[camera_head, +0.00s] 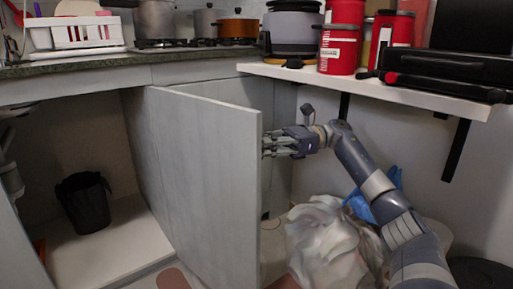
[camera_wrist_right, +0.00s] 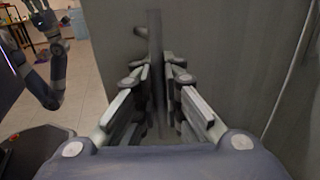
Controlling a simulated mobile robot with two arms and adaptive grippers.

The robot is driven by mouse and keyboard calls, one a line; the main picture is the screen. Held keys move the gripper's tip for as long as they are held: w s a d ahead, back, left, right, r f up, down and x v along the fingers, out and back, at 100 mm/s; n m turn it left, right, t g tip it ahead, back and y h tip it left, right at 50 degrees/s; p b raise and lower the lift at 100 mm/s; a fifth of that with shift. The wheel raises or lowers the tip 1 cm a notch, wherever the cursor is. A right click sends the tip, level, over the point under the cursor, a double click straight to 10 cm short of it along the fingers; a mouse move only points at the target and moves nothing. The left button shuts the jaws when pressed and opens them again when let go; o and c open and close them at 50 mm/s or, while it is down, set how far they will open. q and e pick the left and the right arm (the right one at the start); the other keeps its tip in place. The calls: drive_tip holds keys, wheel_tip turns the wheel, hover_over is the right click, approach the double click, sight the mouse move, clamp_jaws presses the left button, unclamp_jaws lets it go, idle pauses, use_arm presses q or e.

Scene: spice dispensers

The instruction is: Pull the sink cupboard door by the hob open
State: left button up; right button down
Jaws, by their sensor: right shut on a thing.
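The grey sink cupboard door (camera_head: 205,175) stands swung well out from the counter in the head view, its free edge towards me. The cupboard's inside (camera_head: 85,150) shows to its left. My right gripper (camera_head: 268,146) is at the door's right-hand side, near the free edge, its fingertips partly hidden behind that edge. In the right wrist view, my right gripper (camera_wrist_right: 157,80) is shut on the vertical bar handle (camera_wrist_right: 155,45), with a finger on each side and the door face behind.
A dark bin (camera_head: 84,202) stands inside the cupboard. A whitish plastic bag (camera_head: 330,245) lies on the floor right of the door, below my right arm. A white shelf (camera_head: 375,84) with red canisters (camera_head: 339,48) is above. The hob (camera_head: 190,43) is on the counter.

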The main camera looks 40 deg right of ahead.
drive_tip(key=shift+s+f, duration=0.1)
drive_tip(key=shift+f, duration=0.05)
drive_tip(key=c, duration=1.7)
unclamp_jaws()
drive_tip(key=shift+s+d, duration=0.2)
drive_tip(key=v, duration=1.2)
